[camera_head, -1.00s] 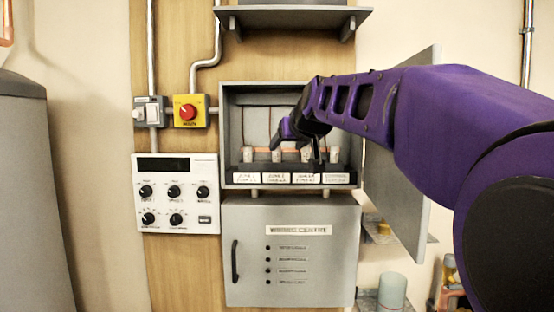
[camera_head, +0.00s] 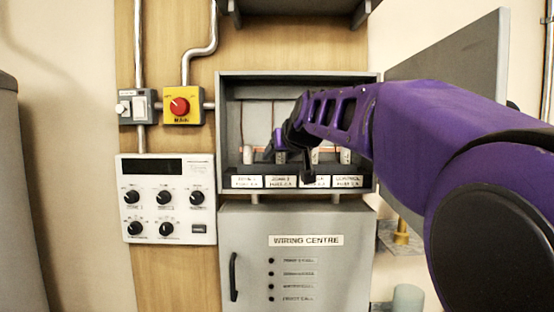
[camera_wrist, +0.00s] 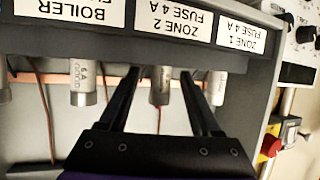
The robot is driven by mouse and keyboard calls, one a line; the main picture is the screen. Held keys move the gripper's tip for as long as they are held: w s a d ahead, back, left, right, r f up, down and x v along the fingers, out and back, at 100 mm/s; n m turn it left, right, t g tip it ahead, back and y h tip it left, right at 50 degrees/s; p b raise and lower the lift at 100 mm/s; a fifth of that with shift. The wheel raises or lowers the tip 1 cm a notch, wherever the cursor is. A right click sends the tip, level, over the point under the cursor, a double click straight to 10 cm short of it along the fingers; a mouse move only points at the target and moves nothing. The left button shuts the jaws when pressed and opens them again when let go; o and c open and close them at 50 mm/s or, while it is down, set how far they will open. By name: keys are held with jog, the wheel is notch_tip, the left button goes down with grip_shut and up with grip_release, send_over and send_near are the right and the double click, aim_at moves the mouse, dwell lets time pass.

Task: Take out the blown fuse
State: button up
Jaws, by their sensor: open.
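Several pale cylindrical fuses stand in a row in the open grey fuse box (camera_head: 226,120), above white labels. My gripper (camera_wrist: 160,80) is open, with one dark finger on each side of the ZONE 2 fuse (camera_wrist: 160,88); I cannot tell whether they touch it. In the wrist view, upside down, the BOILER fuse (camera_wrist: 83,84) is to the left and the ZONE 1 fuse (camera_wrist: 217,88) to the right. In the head view my gripper (camera_head: 289,160) partly hides the middle fuses; the control fuse (camera_head: 346,156) is clear.
The box door (camera_head: 455,90) stands open to the right, behind my arm. A yellow box with a red rotary switch (camera_head: 180,106) and a white control panel (camera_head: 166,200) are to the left. A closed WIRING CENTRE cabinet (camera_head: 300,275) is below.

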jog(key=shift+s, duration=0.1)
jog(key=shift+c, duration=0.5)
grip_shut()
jog(key=shift+r, duration=0.15)
